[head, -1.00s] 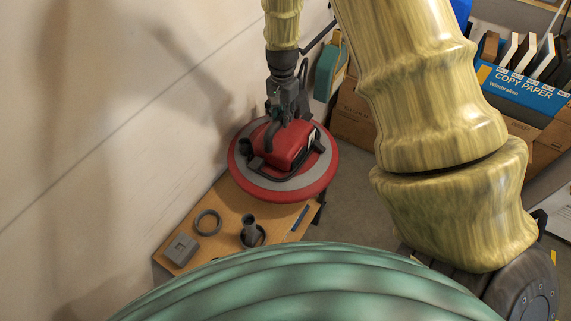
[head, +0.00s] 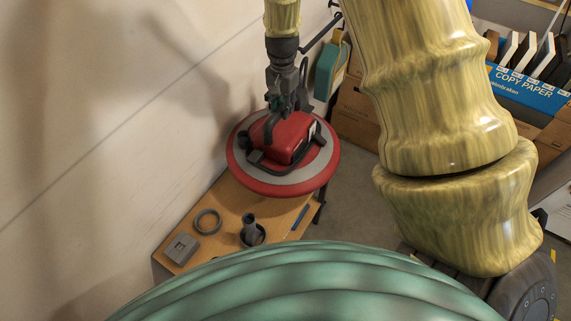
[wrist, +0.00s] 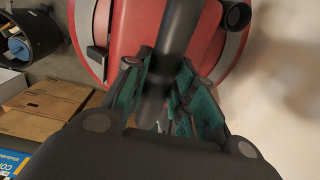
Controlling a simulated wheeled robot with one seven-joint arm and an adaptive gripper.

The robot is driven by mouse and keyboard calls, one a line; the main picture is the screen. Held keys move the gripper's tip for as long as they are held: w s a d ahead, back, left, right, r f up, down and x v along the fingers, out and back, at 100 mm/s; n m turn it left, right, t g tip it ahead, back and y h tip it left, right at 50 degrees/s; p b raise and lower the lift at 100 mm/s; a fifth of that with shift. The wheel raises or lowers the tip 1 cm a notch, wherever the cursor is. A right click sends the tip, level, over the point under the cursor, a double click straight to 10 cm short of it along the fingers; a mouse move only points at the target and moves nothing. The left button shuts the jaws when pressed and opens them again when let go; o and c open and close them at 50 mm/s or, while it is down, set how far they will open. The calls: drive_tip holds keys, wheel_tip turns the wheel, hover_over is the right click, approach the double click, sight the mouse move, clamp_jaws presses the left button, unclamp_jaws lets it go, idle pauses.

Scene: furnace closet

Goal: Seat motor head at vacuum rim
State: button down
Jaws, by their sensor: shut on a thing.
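The motor head (head: 303,177) is a round red lid with a grey ring, a raised red middle block and a black handle. In the head view it is near the wall, above the far end of the wooden bench, and looks roughly level. My gripper (head: 275,128) is above it, shut on the dark handle (wrist: 177,35), which runs between the green finger pads in the wrist view. The red lid (wrist: 132,25) shows behind the fingers there. The vacuum's rim is not visible; the lid hides what is below, so I cannot tell whether they touch.
The bench (head: 228,192) carries a dark ring (head: 207,222), a grey block (head: 181,249), an upright grey tube (head: 249,229) and a blue strip (head: 299,217). The wall (head: 100,110) is close on the left. Cardboard boxes (head: 357,115) and a copy paper box (head: 530,92) stand at right.

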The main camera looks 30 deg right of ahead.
drive_tip(key=shift+r, duration=1.45)
drive_tip(key=shift+r, duration=2)
drive_tip(key=shift+r, duration=1.85)
